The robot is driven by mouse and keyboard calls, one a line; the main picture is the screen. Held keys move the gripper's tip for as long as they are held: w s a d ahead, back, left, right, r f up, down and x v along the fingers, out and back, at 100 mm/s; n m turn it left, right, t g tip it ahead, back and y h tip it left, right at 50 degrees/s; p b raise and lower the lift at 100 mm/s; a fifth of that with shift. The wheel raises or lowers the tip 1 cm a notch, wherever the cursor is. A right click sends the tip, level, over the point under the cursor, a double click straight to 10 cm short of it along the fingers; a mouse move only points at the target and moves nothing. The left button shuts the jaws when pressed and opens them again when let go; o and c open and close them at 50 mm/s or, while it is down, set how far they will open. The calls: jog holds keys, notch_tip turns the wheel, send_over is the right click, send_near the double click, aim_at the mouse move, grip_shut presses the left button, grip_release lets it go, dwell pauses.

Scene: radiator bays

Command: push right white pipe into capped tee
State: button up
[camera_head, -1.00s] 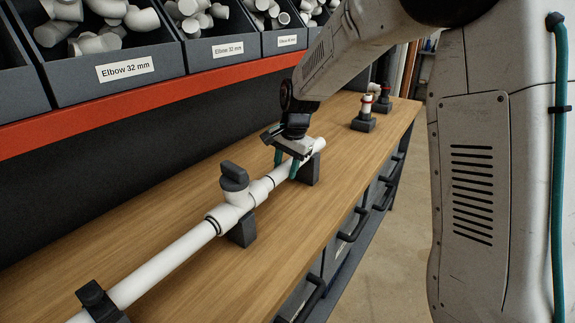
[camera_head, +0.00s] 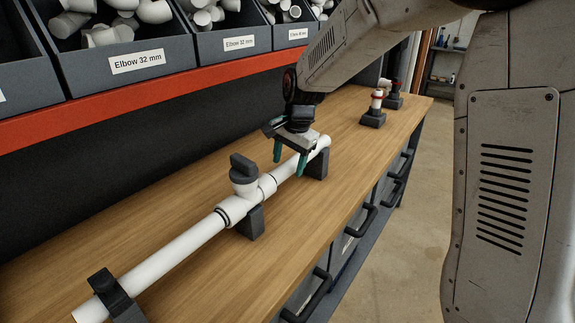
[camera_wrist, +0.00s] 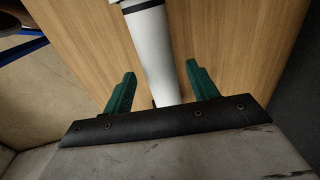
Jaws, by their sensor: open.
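The white tee (camera_head: 246,188) with a dark grey cap (camera_head: 242,167) sits mid-bench on a dark support block. The right white pipe (camera_head: 288,172) lies along the bench, its near end at the tee's right socket and its far end on another dark block (camera_head: 317,165). My gripper (camera_head: 290,163) is open, with its green fingers on either side of this pipe. In the wrist view the right pipe (camera_wrist: 153,50) runs between the two fingers (camera_wrist: 160,80), with a gap on each side. A dark ring shows near the top of that view.
The left white pipe (camera_head: 170,258) joins the tee's other side and rests in a dark clamp block (camera_head: 112,296). Elbow bins (camera_head: 150,55) stand above an orange shelf edge (camera_head: 90,122). Small fittings on dark blocks (camera_head: 374,112) stand farther back. The bench front is clear.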

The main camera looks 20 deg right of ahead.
jog(key=r, duration=0.4)
jog(key=s+r, duration=0.1)
jog(key=r, duration=0.1)
jog(key=shift+d+r, duration=0.1)
jog(key=shift+d, duration=0.2)
jog(key=shift+s+n, duration=0.1)
jog(key=shift+n, duration=0.2)
jog(key=s+d+n, duration=0.1)
jog(key=s+n, duration=0.2)
jog(key=s, duration=0.8)
jog(key=s+d+r+n+h, duration=0.1)
jog(key=s+d+n, duration=0.1)
jog(key=s, duration=0.9)
jog(key=s+d+r+n, duration=0.1)
jog(key=s+n, duration=0.4)
jog(key=s, duration=0.7)
jog(key=shift+d, duration=0.5)
